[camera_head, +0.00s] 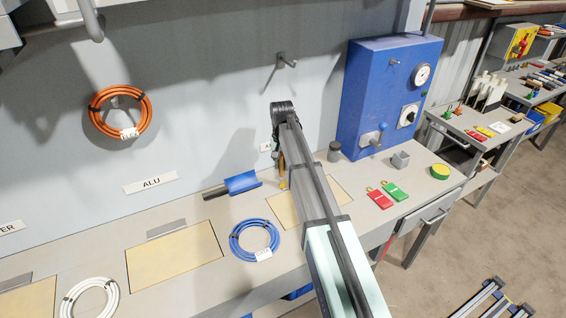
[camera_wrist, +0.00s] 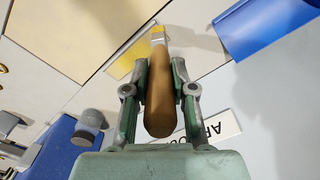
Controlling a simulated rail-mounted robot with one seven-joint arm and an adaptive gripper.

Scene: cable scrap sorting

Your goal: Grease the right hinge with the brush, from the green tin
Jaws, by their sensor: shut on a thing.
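My gripper (camera_wrist: 160,82) is shut on a brush (camera_wrist: 162,95), with its wooden handle between the two fingers. The brush's pale yellow tip (camera_wrist: 157,30) points away from the wrist. In the head view the brush (camera_head: 282,172) hangs tip down close above the bench by the back wall; contact is unclear. My arm covers most of the gripper there. A short round green tin (camera_head: 440,173) with a yellow top stands at the bench's right end, apart from the brush. I cannot clearly identify the right hinge; my arm covers part of the bench's right panel (camera_head: 283,209).
A blue cable coil (camera_head: 254,240) lies left.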

